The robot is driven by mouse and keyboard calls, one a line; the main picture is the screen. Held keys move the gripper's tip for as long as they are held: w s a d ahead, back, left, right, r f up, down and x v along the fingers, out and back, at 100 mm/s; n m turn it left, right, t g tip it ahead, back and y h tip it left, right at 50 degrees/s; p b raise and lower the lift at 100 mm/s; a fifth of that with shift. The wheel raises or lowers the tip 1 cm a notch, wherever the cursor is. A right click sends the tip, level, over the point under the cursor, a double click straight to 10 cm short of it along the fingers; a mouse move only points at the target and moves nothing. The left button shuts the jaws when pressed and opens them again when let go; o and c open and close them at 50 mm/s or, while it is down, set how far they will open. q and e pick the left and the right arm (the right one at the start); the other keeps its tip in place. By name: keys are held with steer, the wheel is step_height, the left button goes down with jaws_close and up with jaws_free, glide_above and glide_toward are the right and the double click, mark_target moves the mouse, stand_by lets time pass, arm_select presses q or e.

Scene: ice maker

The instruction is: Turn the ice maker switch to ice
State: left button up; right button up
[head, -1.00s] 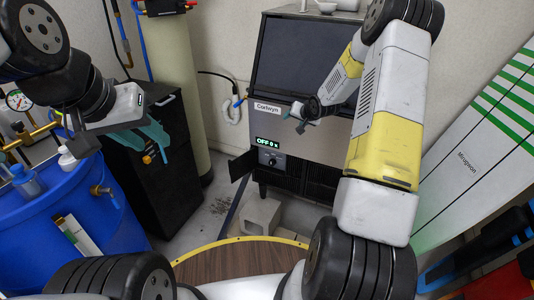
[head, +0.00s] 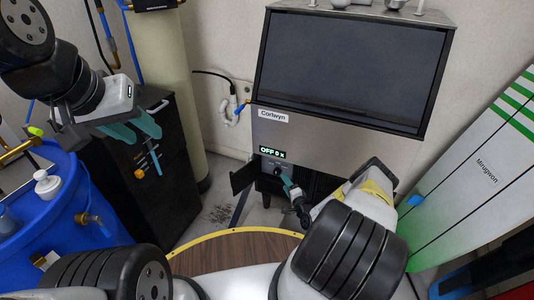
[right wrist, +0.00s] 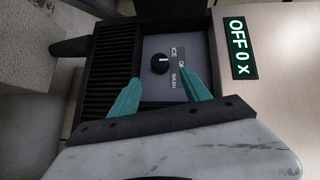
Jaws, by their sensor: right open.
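The ice maker (head: 330,142) stands against the back wall, with a green display (head: 272,152) reading OFF. In the right wrist view, its black round switch knob (right wrist: 160,64) sits on a grey panel (right wrist: 158,92) marked ICE, OFF and WASH; the display (right wrist: 241,48) shows there too. The knob's pale mark points toward the OFF side. My right gripper (right wrist: 161,76) is open, its teal fingertips either side of the knob and apart from it in the picture; contact cannot be told. My left gripper (head: 135,130) is open and empty, far left of the ice maker.
An open black flap (head: 244,177) sticks out left of the switch panel. A black cabinet (head: 160,190) and a blue barrel (head: 60,215) stand at the left. A white and green board (head: 465,185) leans at the right.

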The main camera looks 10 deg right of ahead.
mark_target(279, 174)
steer(key=x, duration=0.7)
steer(key=shift+w+a, duration=0.15)
steer(key=shift+w, duration=0.25)
steer(key=shift+c, duration=0.3)
steer(key=shift+f, duration=0.1)
jaws_close()
